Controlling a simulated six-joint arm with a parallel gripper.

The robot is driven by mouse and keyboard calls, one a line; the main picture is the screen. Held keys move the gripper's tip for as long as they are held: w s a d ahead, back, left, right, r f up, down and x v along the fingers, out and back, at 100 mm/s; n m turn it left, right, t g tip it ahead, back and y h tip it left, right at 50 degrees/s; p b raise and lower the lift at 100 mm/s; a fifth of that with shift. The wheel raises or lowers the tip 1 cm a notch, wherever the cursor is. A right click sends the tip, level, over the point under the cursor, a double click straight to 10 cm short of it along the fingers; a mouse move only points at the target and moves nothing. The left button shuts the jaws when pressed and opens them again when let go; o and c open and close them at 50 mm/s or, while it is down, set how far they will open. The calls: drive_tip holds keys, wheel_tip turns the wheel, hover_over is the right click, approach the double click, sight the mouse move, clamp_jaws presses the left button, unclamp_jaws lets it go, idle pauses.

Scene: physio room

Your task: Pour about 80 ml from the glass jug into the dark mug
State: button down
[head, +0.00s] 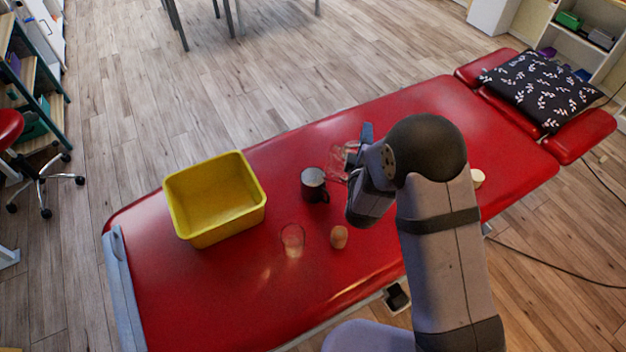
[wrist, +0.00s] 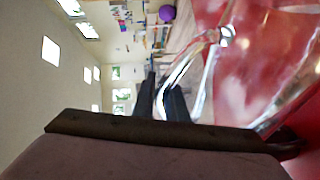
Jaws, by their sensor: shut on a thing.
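The dark mug (head: 313,186) stands upright on the red treatment table, right of the yellow bin. The glass jug (head: 342,160) is just right of the mug, partly hidden behind my gripper (head: 356,165). In the wrist view the clear jug (wrist: 262,65) fills the right side, with its handle (wrist: 188,72) at my gripper's fingers (wrist: 165,98). My gripper is shut on the jug. The jug looks tilted toward the mug; whether it touches the table or mug, and whether liquid is flowing, I cannot tell.
The yellow bin (head: 254,208) stands left of the mug on the red table (head: 215,290). A clear glass (head: 292,240) and a small beige cup-like object (head: 339,237) stand in front. A pale round object (head: 478,178) lies right of my arm. A patterned pillow (head: 545,90) lies at the far end.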

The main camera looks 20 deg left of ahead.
drive_tip(key=shift+w+d+f+m+b, duration=0.1)
drive_tip(key=shift+d+f+m+b, duration=0.25)
drive_tip(key=shift+d, duration=0.25)
drive_tip(key=shift+d+f+m+b, duration=0.25)
drive_tip(key=shift+d+f+b, duration=0.15)
drive_tip(key=shift+d, duration=0.3)
drive_tip(key=shift+r, duration=0.1)
drive_tip(key=shift+d+f+m+y+b, duration=0.3)
drive_tip(key=shift+d+f+m+b, duration=0.3)
drive_tip(key=shift+b, duration=0.4)
drive_tip(key=shift+w+d+m, duration=0.1)
drive_tip(key=shift+d+m, duration=0.05)
drive_tip(key=shift+m, duration=0.25)
drive_tip(key=shift+b, duration=0.3)
